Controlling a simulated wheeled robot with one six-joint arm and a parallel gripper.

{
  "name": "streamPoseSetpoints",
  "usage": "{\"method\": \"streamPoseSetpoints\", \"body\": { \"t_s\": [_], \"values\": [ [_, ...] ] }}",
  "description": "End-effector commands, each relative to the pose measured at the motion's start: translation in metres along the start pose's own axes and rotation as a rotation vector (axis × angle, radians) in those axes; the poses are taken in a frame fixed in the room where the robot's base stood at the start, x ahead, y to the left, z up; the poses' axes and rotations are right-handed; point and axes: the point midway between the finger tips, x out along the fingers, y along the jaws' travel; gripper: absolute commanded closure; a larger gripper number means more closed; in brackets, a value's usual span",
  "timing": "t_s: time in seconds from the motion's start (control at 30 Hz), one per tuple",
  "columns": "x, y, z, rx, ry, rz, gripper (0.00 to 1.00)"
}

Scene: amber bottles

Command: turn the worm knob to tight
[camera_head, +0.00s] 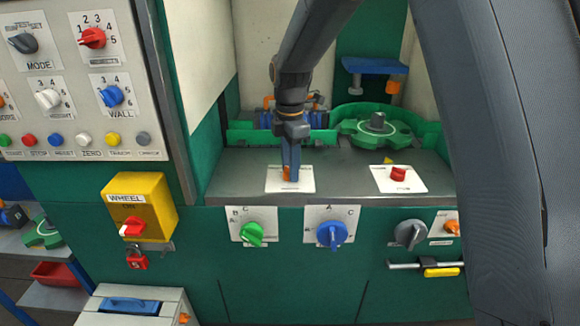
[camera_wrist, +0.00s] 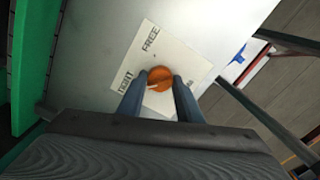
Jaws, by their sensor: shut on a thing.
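The worm knob is a round orange knob (camera_wrist: 160,78) on a white plate (camera_wrist: 185,62) marked FREE and TIGHT in the wrist view. A short pale mark shows on the knob's lower left part, on the side of the word TIGHT; I cannot tell whether it lines up exactly. My gripper (camera_wrist: 159,84) is shut on the knob, one blue-grey finger on each side. In the head view my gripper (camera_head: 291,178) points down at the plate (camera_head: 304,186) on the grey bench top, and only a sliver of orange knob (camera_head: 285,172) shows beside the fingers.
A red knob (camera_head: 398,174) on another white plate stands to the right on the bench. A green round fixture (camera_head: 377,128) is behind it. Green (camera_head: 252,233) and blue (camera_head: 332,233) knobs sit on the front panel. A yellow WHEEL switch box (camera_head: 143,204) is at the left.

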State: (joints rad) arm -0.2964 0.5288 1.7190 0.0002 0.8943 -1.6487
Motion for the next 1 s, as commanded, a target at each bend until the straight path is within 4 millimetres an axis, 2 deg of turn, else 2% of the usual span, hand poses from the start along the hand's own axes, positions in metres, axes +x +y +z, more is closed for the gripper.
{"method": "streamPoseSetpoints", "body": {
  "t_s": [0.03, 0.07, 0.17, 0.43, 0.53, 1.0],
  "values": [
    [-0.002, 0.002, -0.001, -0.002, 0.000, 0.005, 0.90],
    [-0.002, 0.002, -0.001, -0.001, 0.000, 0.005, 0.65],
    [-0.002, 0.001, -0.001, -0.001, 0.000, 0.004, 0.50],
    [-0.001, 0.001, 0.001, 0.001, 0.000, 0.002, 0.50],
    [-0.007, 0.002, 0.001, 0.001, 0.000, 0.005, 0.50],
    [-0.072, 0.002, 0.000, 0.000, 0.000, 0.005, 0.50]
  ]
}}
